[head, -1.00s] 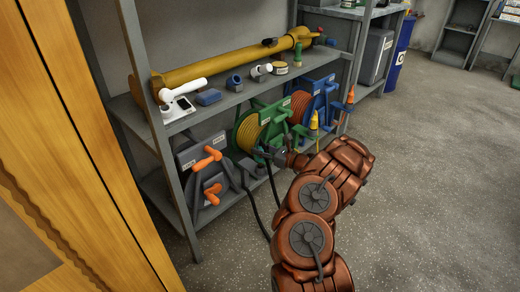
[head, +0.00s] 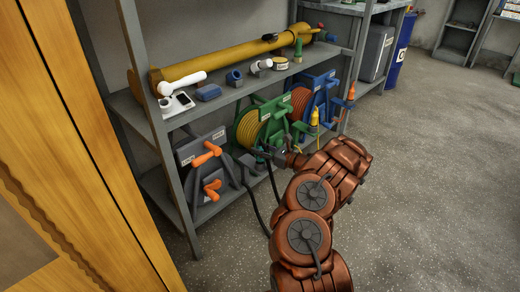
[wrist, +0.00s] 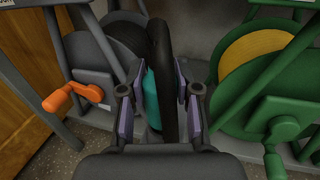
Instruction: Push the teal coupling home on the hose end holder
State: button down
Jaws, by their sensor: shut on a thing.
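The teal coupling (wrist: 152,98) stands roughly upright between my finger pads in the wrist view, partly covered by a thick black hose (wrist: 166,70) in front of it. My gripper (wrist: 160,88) is shut on the coupling. In the head view my gripper (head: 264,153) is at the lower shelf, in front of the gap between the grey and green reels, and the coupling is too small to make out there. A dark grey block (head: 247,162), possibly the hose end holder, sits just left of my gripper. Whether the coupling touches it cannot be told.
The grey reel with orange handles (head: 206,153) is on the left, the green reel (head: 262,122) on the right, both close to my fingers. A blue reel (head: 322,100) stands beyond. A shelf board (head: 222,101) with small parts is above. Open floor (head: 430,190) lies right.

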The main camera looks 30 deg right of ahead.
jog(key=shift+f, duration=0.15)
jog(key=c, duration=0.7)
grip_release()
jog(key=shift+c, duration=0.2)
jog(key=v, duration=1.2)
jog(key=shift+d, duration=0.1)
